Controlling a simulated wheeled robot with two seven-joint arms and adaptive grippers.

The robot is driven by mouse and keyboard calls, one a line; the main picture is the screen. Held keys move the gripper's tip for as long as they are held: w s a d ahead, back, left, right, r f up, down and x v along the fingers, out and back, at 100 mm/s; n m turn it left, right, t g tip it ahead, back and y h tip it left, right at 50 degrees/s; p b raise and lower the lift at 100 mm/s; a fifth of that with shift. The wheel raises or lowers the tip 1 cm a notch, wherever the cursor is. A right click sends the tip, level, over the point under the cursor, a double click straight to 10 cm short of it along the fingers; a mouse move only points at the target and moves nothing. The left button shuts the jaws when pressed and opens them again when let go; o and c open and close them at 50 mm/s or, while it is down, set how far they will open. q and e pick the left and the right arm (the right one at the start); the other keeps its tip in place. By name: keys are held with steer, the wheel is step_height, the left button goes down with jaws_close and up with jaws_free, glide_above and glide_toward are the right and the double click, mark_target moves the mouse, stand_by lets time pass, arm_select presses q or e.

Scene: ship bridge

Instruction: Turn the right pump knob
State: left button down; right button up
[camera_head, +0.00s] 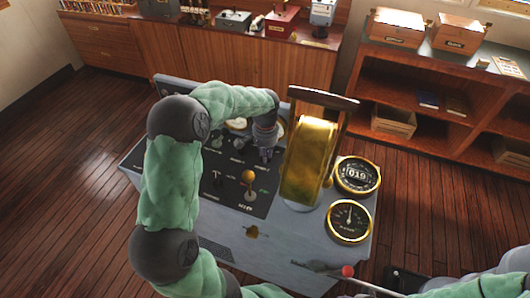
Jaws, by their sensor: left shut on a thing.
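The grey control console (245,232) stands in the middle of the view, with a black panel of small knobs and switches on it. My left arm reaches over it from the left, and my left gripper (265,153) points down at the panel's right part, just left of the tall brass lever housing. It is shut on a small control there, mostly hidden by the fingers, apparently a pump knob. Another dark knob (217,180) sits lower left on the panel, and a gold-balled lever (248,178) sits to its right.
The brass lever housing (310,160) rises close to my left gripper's right side. Two round gauges (350,221) sit at the console's right. A red-tipped lever (347,271) juts out at the front. Wooden cabinets (215,55) and shelves (425,105) line the back, with open floor between.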

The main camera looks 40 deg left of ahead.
mark_target(268, 160)
arm_select(q)
steer(key=n, duration=0.4)
steer(key=shift+w+d+n+p, duration=0.15)
steer(key=shift+d+n+p, duration=0.05)
steer(key=shift+n+p, duration=0.15)
steer(key=n, duration=0.4)
steer(key=shift+w+d+n, duration=0.15)
steer(key=shift+w+n, duration=0.05)
steer(key=shift+n, duration=0.15)
steer(key=c, duration=1.1)
jaws_free()
step_height(268, 160, up, 12)
